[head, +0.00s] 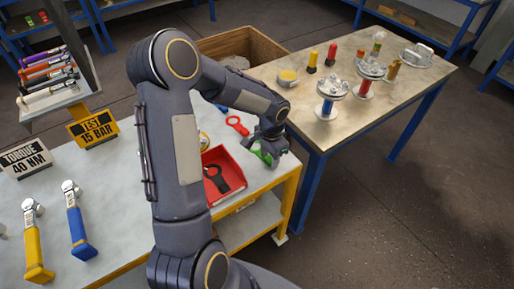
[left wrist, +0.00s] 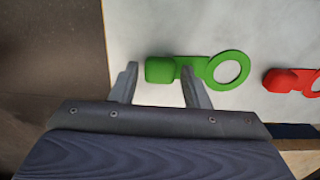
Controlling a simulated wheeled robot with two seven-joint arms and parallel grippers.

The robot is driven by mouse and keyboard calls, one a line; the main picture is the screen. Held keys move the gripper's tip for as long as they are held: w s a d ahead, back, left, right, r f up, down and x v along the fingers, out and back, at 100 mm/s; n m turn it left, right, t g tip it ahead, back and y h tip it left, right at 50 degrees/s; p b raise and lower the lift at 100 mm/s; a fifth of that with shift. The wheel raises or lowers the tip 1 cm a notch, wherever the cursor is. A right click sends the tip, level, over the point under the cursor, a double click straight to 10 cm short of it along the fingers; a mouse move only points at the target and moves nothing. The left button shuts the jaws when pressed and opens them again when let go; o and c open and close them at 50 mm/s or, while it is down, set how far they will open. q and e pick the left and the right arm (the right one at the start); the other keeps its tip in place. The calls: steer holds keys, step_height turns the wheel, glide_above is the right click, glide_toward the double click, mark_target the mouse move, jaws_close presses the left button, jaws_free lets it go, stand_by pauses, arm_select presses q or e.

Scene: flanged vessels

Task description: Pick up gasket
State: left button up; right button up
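A green gasket (left wrist: 228,70) with a flat ring and a block-like tab lies on the pale bench top, and part of it shows in the head view (head: 262,155). My left gripper (left wrist: 160,69) is open, with its fingertips on either side of the green tab; no grip on it shows. In the head view my left gripper (head: 271,150) is over the bench's right edge and partly hides the green gasket. A red gasket (head: 237,125) lies beyond it, also at the right of the left wrist view (left wrist: 290,80). My right gripper is not in view.
A red tray (head: 211,157) holding a black gasket (head: 222,177) stands beside my left gripper. Yellow (head: 34,245) and blue (head: 76,222) torque wrenches lie at left. Flanged vessels (head: 332,88) stand on the other table (head: 345,125). A wooden crate (head: 240,44) is behind.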

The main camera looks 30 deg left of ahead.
arm_select(q)
steer(key=c, duration=0.6)
steer(key=shift+o, duration=0.2)
steer(key=shift+r, duration=0.1)
